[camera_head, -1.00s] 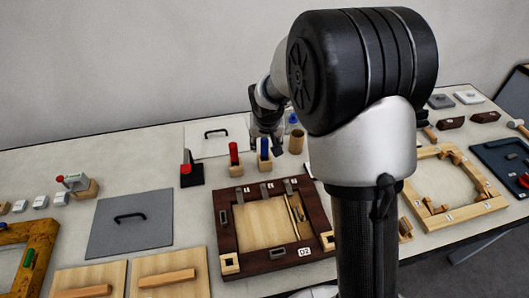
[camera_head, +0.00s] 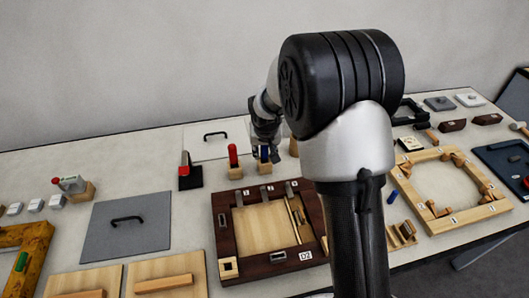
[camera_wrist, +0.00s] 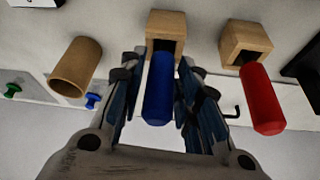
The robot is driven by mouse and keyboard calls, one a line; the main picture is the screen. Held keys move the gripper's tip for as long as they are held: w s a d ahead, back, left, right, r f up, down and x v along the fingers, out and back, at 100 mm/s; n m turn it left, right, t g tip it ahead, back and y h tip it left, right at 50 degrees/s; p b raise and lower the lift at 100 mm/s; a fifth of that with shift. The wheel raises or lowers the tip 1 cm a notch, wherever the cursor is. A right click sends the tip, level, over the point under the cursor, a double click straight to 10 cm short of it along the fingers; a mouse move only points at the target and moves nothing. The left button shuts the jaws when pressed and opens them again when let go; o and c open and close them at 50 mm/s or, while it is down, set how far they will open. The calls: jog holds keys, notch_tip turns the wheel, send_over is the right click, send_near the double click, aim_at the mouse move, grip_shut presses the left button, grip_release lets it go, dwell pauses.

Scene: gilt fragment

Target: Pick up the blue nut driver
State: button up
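The blue nut driver (camera_wrist: 158,92) has a blue handle and stands in a small wooden block (camera_wrist: 166,28). In the head view the blue handle (camera_head: 264,153) shows just under my gripper, partly covered. My gripper (camera_wrist: 158,108) is open, with one finger on each side of the blue handle. Narrow gaps seem to show between the fingers and the handle. The driver's shaft is hidden in the block.
A red-handled tool (camera_wrist: 262,98) in its own wooden block (camera_wrist: 245,42) stands close to the right in the wrist view. A wooden cup (camera_wrist: 76,68) is at the left. A dark wooden frame (camera_head: 230,197) lies in front on the table.

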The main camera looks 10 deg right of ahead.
grip_shut()
